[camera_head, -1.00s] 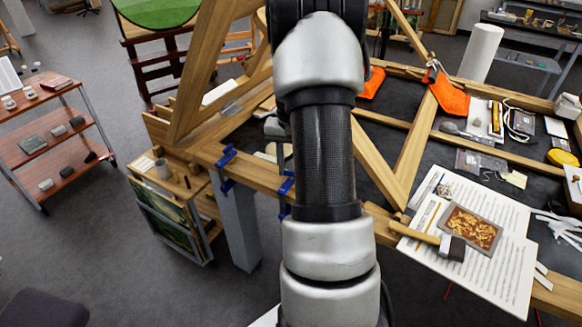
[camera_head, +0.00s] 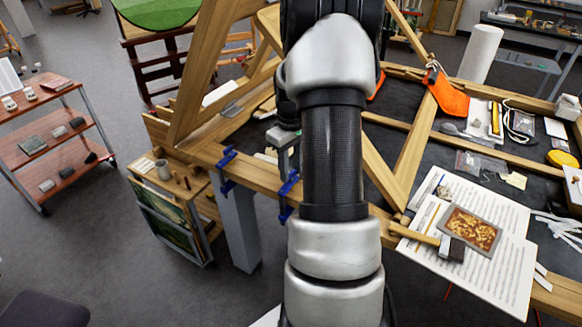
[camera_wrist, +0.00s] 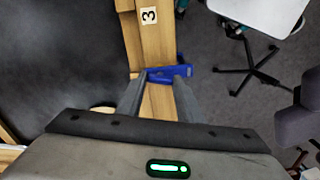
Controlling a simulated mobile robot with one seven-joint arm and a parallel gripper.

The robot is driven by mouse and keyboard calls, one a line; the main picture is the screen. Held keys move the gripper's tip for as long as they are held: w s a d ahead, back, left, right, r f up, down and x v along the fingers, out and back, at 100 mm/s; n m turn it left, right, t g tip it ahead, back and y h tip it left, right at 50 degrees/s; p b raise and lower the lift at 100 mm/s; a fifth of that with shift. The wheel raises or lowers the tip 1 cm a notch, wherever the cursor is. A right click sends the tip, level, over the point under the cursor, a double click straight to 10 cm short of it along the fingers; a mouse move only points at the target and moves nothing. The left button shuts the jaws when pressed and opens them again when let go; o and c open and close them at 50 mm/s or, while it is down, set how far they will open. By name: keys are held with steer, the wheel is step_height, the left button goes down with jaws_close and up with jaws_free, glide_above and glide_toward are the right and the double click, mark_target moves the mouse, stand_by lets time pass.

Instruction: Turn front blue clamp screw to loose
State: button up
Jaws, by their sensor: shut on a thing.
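Two blue clamps grip the edge of the wooden beam in the head view: one on the left (camera_head: 226,168) and one on the right (camera_head: 288,190), close to my arm. My gripper (camera_wrist: 160,80) points down at the beam, and in the head view its grey fingers (camera_head: 283,150) reach down just above the right clamp. In the wrist view the fingers stand apart, with a blue clamp (camera_wrist: 170,73) at their tips; its blue bar runs across the beam and past the right fingertip. The gripper is shut on this clamp. The exact grip on its screw is hidden.
The wooden beam (camera_wrist: 154,40) carries a label "3". A hammer (camera_head: 452,246) and papers (camera_head: 490,275) lie on the right. A chair (camera_wrist: 250,65) is beyond the beam.

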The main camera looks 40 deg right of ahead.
steer(key=n, duration=0.4)
steer(key=shift+d+r+p, duration=0.1)
steer(key=shift+p, duration=0.3)
steer(key=shift+n, duration=1.3)
steer(key=shift+p, duration=0.3)
steer(key=o, duration=1.1)
